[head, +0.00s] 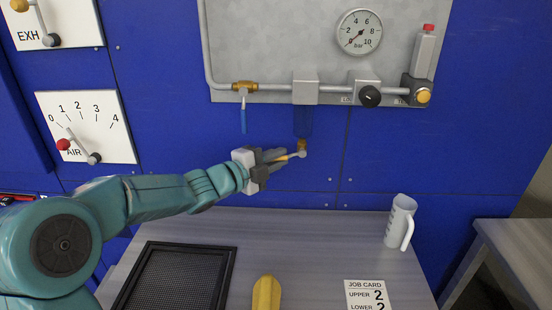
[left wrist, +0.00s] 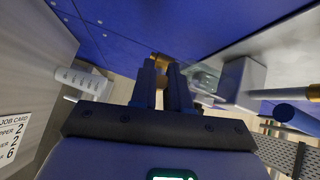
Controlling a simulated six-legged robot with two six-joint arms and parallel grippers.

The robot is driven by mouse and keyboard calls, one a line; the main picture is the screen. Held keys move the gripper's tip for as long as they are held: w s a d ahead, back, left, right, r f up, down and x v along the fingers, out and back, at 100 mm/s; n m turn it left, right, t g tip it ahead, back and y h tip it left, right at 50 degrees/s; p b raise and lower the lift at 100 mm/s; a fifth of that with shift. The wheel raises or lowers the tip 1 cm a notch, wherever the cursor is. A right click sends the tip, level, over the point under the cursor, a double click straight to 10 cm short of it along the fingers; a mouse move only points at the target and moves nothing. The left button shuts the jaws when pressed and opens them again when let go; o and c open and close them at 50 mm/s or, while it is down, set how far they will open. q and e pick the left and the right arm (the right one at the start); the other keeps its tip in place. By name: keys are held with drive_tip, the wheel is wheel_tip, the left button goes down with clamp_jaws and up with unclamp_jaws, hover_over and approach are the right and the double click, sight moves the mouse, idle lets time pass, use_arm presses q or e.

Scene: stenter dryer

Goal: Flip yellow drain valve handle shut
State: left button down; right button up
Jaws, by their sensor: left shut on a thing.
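The brass drain valve (head: 302,145) hangs below the blue filter bowl (head: 303,122) on the wall panel. Its yellow handle (head: 290,156) points left from the valve, roughly level. My left gripper (head: 278,157) comes in from the left and is shut on the handle's outer end, which its fingers partly hide. In the left wrist view, the two dark fingers (left wrist: 165,88) are close together, with the brass valve (left wrist: 158,60) just beyond their tips. My right gripper is not in view.
A blue-handled valve (head: 243,115) hangs just above my left gripper. A gauge (head: 359,32) and black knob (head: 370,96) are on the panel. The bench below holds a black mesh tray (head: 231,270), a yellow object (head: 266,294), a job card (head: 368,294) and a white jug (head: 399,222).

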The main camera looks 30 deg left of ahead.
use_arm(q)
drive_tip(key=r+p, duration=0.1)
drive_tip(key=p, duration=0.1)
drive_tip(key=shift+r+m+g+y+p, duration=0.2)
drive_tip(key=shift+m+g+y+p, duration=0.1)
drive_tip(key=shift+m+g, duration=0.1)
drive_tip(key=shift+f, duration=0.25)
drive_tip(key=c, duration=1.1)
unclamp_jaws()
drive_tip(key=b+v, duration=0.1)
drive_tip(key=v, duration=1.5)
drive_tip(key=shift+a, duration=0.15)
drive_tip(key=shift+s, duration=0.2)
